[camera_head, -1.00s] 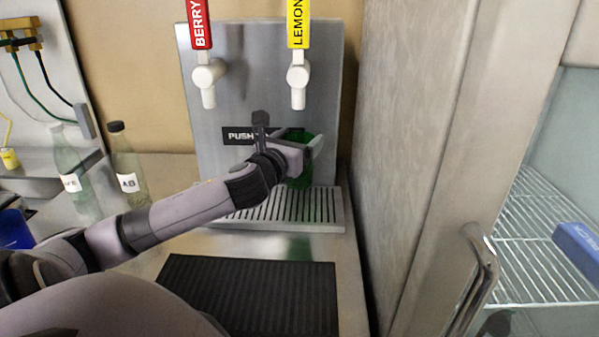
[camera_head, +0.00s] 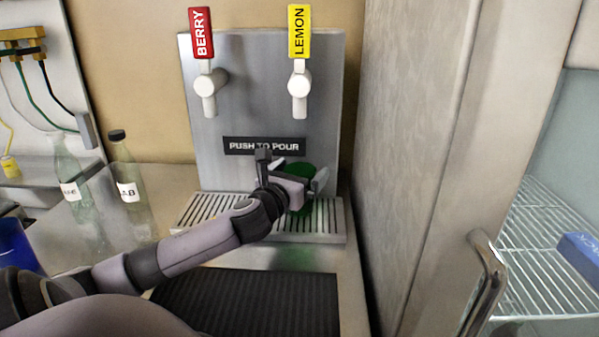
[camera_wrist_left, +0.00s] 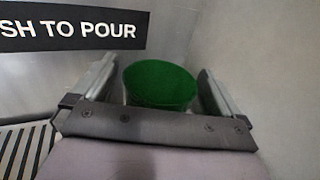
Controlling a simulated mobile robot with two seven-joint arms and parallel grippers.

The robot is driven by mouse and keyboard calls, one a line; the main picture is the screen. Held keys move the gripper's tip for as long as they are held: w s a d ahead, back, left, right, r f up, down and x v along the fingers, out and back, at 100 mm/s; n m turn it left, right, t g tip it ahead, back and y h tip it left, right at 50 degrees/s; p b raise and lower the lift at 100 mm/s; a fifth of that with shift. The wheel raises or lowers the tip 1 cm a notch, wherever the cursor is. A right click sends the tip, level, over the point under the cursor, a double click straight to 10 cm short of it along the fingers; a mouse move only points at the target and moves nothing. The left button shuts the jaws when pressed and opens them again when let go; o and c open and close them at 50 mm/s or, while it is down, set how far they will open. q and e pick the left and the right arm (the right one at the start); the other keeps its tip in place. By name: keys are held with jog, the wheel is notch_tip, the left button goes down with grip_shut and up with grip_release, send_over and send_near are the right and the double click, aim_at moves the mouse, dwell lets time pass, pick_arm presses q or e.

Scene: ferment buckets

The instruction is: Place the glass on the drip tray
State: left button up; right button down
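The green glass (camera_head: 302,187) is upright over the right part of the grey slotted drip tray (camera_head: 335,222) and seems to stand on it; its base is partly hidden by my gripper. My left gripper (camera_head: 300,176) is at the glass, one finger on each side. In the left wrist view the green glass (camera_wrist_left: 160,88) sits between the fingers of my left gripper (camera_wrist_left: 158,70), with narrow gaps beside it, so the fingers look open. My right gripper is not in view.
The dispenser panel with a berry tap (camera_head: 209,85) and a lemon tap (camera_head: 299,85) stands behind the tray. A black ribbed mat (camera_head: 250,300) lies in front. Bottles (camera_head: 130,180) stand left. A cabinet wall (camera_head: 420,150) with a door handle (camera_head: 487,275) bounds the right.

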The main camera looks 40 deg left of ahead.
pick_arm(q)
jog(key=shift+r, duration=0.2)
jog(key=shift+s+d+f, duration=0.15)
jog(key=shift+s, duration=0.4)
jog(key=v, duration=1.1)
jog(key=shift+d, duration=0.1)
